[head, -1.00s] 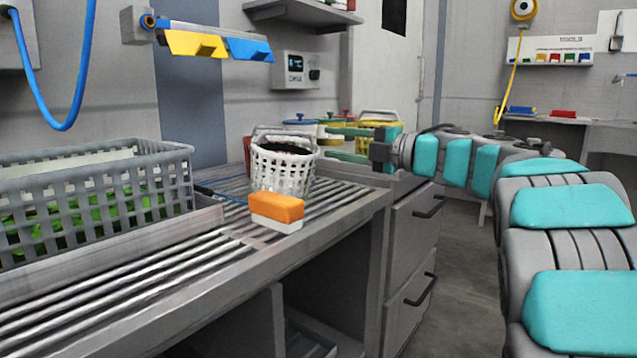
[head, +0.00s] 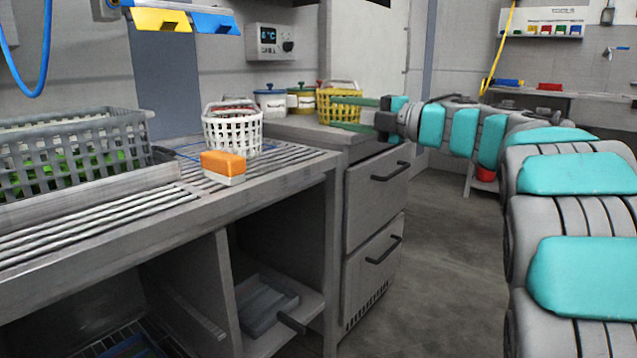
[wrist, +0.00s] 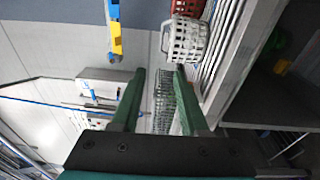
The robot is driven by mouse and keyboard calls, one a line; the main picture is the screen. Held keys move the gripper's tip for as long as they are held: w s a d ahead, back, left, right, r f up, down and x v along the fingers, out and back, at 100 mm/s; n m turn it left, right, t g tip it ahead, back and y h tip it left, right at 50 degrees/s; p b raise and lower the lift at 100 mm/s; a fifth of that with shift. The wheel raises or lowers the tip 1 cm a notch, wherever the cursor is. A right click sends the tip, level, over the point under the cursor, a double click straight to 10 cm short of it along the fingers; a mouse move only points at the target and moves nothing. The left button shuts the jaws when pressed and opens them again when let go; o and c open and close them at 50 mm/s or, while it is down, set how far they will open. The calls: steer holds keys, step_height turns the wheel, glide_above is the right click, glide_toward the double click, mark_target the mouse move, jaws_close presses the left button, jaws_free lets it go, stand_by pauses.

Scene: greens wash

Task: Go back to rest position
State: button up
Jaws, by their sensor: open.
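My gripper (head: 352,115) is open, with its two green fingers pointing left near the yellow basket in the head view. In the wrist view the gripper (wrist: 158,95) shows both green fingers apart with nothing held between them. My teal-padded arm reaches in from the right side of the head view, roughly level, over the floor and the drawer unit's edge.
A white basket (head: 233,132) and an orange-and-white block (head: 223,167) stand on the slatted counter. A grey crate (head: 75,125) with greens is at left. A yellow basket (head: 341,107) stands on the drawer unit (head: 374,205). The floor (head: 440,240) is clear.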

steer(key=w+d+r+m+t+h+p, duration=0.1)
steer(key=w+d+r+m+t+h, duration=0.15)
steer(key=d+m+t+h, duration=0.35)
steer(key=w+d+r+m+t+h+p, duration=0.1)
steer(key=d+r+m+t+h, duration=0.3)
steer(key=d+m, duration=0.35)
steer(key=s+d+f+m+g+h+p, duration=0.1)
steer(key=s+d+f+m+g+h, duration=0.2)
steer(key=s+d+f+m+h, duration=0.25)
steer(key=s+d+f+m+g+h+p, duration=0.1)
steer(key=s+d+f+m+g+h, duration=0.2)
steer(key=f+m, duration=0.45)
steer(key=s+a+f+m+g+p, duration=0.15)
steer(key=s+f+g, duration=0.35)
steer(key=s+f, duration=0.7)
steer(key=s+a+f+m+g, duration=0.1)
steer(key=s+a+f+g, duration=0.35)
steer(key=s+f, duration=0.75)
steer(key=s+a+f+g+y, duration=0.1)
steer(key=s+a+f+g, duration=0.1)
steer(key=s, duration=0.6)
steer(key=s+a+f+g+y+p, duration=0.1)
steer(key=s+a+g+y, duration=0.1)
steer(key=s, duration=0.6)
steer(key=shift+s+a+f+m+g, duration=0.3)
steer(key=shift+s+a+f+g, duration=0.1)
steer(key=shift+a+g, duration=0.65)
steer(key=shift+d, duration=0.15)
